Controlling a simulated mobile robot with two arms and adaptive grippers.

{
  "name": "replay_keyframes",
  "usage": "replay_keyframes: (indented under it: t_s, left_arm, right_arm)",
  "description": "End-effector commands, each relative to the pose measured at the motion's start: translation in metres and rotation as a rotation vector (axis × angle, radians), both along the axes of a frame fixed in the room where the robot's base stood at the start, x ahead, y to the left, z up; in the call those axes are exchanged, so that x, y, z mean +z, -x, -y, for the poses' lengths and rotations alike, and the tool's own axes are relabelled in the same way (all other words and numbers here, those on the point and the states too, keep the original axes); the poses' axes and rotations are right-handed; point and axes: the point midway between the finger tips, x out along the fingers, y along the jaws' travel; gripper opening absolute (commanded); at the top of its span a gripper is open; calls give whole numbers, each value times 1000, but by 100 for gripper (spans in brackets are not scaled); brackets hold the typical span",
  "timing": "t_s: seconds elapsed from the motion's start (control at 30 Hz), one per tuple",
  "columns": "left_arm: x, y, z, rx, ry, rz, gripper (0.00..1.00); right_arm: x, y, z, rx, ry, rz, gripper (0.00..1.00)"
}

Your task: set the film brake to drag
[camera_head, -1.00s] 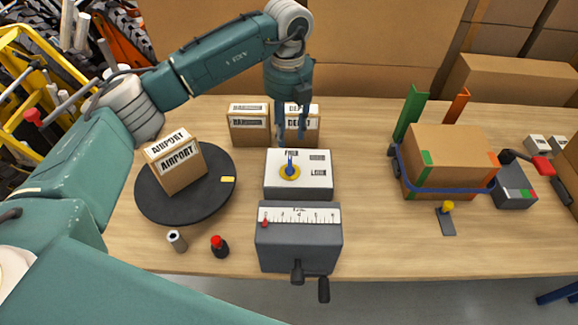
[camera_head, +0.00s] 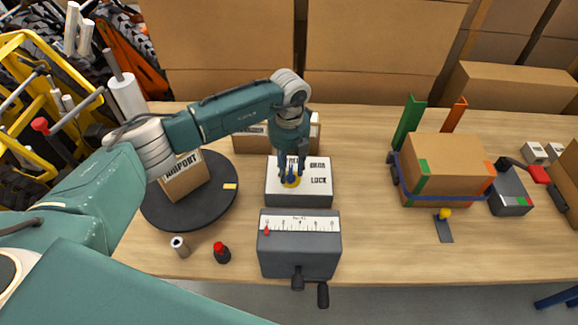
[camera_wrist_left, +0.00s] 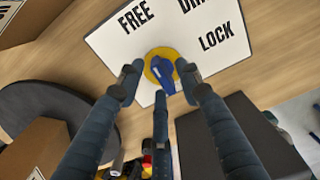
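The film brake (camera_head: 312,198) is a box with a white top lettered FREE, DRAG and LOCK. In the left wrist view its white top (camera_wrist_left: 222,68) fills the upper middle, with DRAG partly cut off. A blue knob (camera_wrist_left: 163,76) sits on a yellow disc (camera_wrist_left: 152,62); which word it points at is hard to tell. My left gripper (camera_head: 291,178) is low over the knob and hides much of it in the head view. In the wrist view its fingers (camera_wrist_left: 160,78) are apart on either side of the knob, with a gap visible. My right gripper is not in view.
A grey crank box (camera_head: 300,254) with a scale stands in front of the brake. A black turntable (camera_head: 205,214) with a carton (camera_head: 186,182) is at left. A small red-topped item (camera_head: 222,253) stands near it. A strapped carton (camera_head: 445,168) is at right.

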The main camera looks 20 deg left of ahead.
Motion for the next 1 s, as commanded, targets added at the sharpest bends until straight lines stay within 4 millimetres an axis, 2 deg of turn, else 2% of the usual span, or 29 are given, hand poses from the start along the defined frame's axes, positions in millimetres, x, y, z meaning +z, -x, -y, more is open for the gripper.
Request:
replay_keyframes:
  t_s: [0.17, 0.37, 0.67, 1.0]
  left_arm:
    - [-1, 0, 0, 0, 0, 0, 35]
    - [0, 0, 0, 0, 0, -1, 0]
    - [-1, 0, 0, -15, 0, 0, 0]
    - [-4, -1, -1, -184, 0, 1, 0]
  right_arm:
    - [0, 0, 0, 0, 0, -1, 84]
    - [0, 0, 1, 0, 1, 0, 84]
    - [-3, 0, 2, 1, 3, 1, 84]
    - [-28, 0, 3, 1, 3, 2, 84]
